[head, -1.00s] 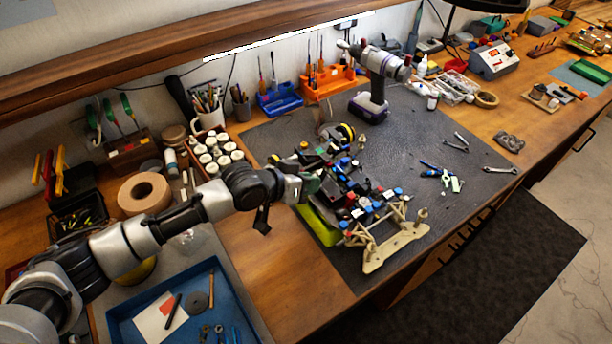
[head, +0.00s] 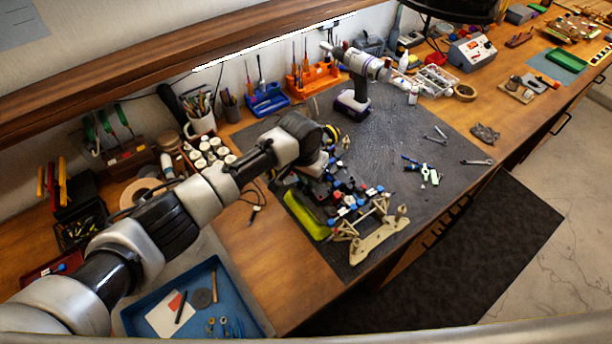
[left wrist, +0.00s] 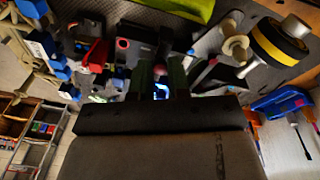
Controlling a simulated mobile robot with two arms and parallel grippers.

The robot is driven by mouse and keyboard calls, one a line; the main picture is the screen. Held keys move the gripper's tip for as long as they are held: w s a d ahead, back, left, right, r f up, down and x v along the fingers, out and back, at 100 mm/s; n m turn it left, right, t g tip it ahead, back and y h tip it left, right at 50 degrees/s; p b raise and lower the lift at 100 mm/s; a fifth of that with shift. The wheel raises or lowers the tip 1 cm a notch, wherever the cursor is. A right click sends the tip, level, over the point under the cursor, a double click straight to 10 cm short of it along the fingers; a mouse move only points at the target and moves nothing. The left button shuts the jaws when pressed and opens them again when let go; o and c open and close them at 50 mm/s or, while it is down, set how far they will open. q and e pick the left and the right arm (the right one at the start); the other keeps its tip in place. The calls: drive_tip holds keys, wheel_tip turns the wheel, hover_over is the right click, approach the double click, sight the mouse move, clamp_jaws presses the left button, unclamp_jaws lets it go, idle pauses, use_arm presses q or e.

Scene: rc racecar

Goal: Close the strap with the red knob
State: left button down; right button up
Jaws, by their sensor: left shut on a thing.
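The RC racecar (head: 375,240) lies on the dark mat, with a tan front frame and many blue, red and white small parts. My left gripper (left wrist: 162,84) is over its rear part, pointing down. Its two dark fingers are shut on a small part that is mostly hidden between them. A small reddish spot (left wrist: 161,68) shows there, which looks like the red knob. The strap itself cannot be made out clearly. In the head view my left wrist and hand cover this area. My right gripper is not in view.
A yellow-green part (head: 308,218) lies along the car's near-left side. A yellow-and-black wheel (left wrist: 280,42) is close to the fingers. A drill (head: 355,80) stands at the back of the mat. A blue tray (head: 205,300) is at the front left. The mat's right side holds several small tools.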

use_arm(q)
drive_tip(key=shift+w+d+f+g+y+b, duration=0.2)
drive_tip(key=shift+d+g+y+b, duration=0.1)
drive_tip(key=shift+g+y+b, duration=0.4)
drive_tip(key=c, duration=1.4)
unclamp_jaws()
drive_tip(key=r+b, duration=0.1)
drive_tip(key=r, duration=0.6)
drive_tip(key=r+b, duration=0.1)
drive_tip(key=r, duration=0.3)
drive_tip(key=shift+w+d+b, duration=0.2)
drive_tip(key=shift+w+b, duration=0.05)
drive_tip(key=shift+b, duration=0.05)
drive_tip(key=shift+f, duration=0.1)
